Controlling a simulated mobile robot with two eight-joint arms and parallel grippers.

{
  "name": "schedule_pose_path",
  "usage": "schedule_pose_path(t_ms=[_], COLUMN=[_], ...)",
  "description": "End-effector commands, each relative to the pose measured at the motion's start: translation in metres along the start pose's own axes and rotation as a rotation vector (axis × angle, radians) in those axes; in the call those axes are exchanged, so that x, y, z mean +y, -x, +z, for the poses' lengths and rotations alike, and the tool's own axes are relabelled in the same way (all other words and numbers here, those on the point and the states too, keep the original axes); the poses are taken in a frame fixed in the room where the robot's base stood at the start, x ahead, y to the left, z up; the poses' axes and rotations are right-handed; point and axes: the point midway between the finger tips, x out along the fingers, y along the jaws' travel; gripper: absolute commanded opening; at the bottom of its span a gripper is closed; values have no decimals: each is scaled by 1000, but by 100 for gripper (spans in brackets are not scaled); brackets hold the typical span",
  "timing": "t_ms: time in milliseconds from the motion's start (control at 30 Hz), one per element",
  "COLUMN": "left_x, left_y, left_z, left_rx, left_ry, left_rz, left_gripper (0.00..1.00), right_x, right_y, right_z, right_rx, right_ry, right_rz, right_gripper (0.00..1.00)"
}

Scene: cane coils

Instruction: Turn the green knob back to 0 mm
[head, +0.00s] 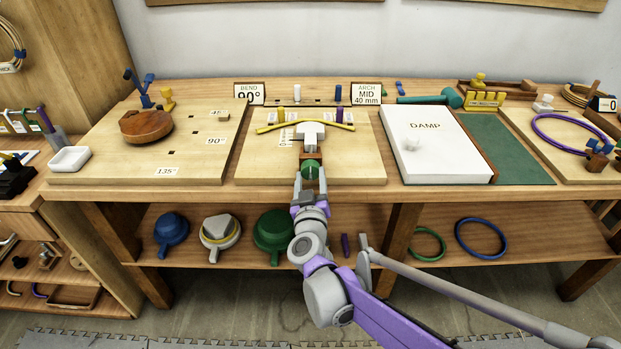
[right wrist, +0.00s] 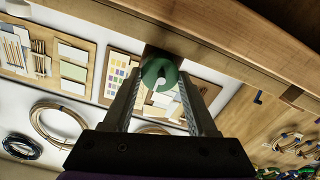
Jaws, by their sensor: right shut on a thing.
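My left gripper is not in view.
A yellow cane (head: 268,129) bends across the board past upright pegs. A sign (head: 366,94) behind reads "ARCH MID 40 mm". Coloured pans sit on the shelf below.

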Motion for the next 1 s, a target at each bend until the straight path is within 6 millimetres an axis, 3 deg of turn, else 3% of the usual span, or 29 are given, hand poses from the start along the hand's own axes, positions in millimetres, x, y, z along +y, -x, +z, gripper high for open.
schedule_pose_path(t_ms=[33,167,567,1000], left_x=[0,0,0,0], left_y=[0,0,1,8], left_z=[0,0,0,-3], left_rx=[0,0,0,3], left_ry=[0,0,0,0], left_rz=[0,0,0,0], left_gripper=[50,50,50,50], right_x=[0,0,0,0], right_y=[0,0,8,89], right_z=[0,0,0,-1], right_rx=[0,0,1,1], right_ry=[2,2,0,1], right_rz=[-1,0,-1,-2], right_gripper=[63,87,88,88])
